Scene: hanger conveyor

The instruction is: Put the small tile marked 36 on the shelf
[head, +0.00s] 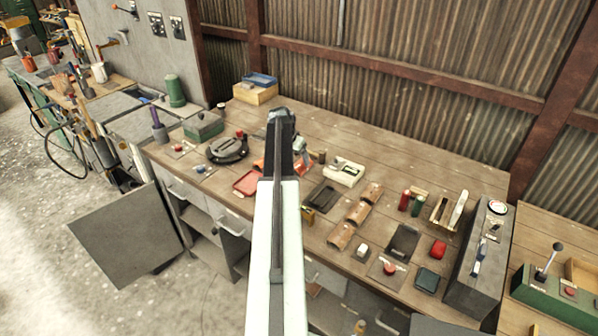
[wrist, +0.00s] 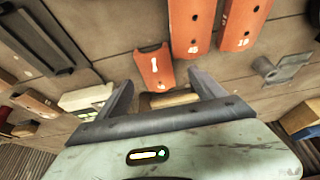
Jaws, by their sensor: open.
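In the wrist view an orange tile (wrist: 155,67) lies just beyond my open, empty gripper (wrist: 160,92), close to the gap between its fingers. A white mark like 1 shows on its face; a smaller mark near its edge is too blurred to read. No 36 is legible. My arm hides part of the bench. I cannot identify the shelf.
A red tray (head: 247,183), a black round device (head: 228,149) and a green box (head: 203,126) lie left of my arm. Dark trays (head: 403,241), a red block (head: 438,248) and a large grey case (head: 478,250) crowd the right. The back of the bench is clearer.

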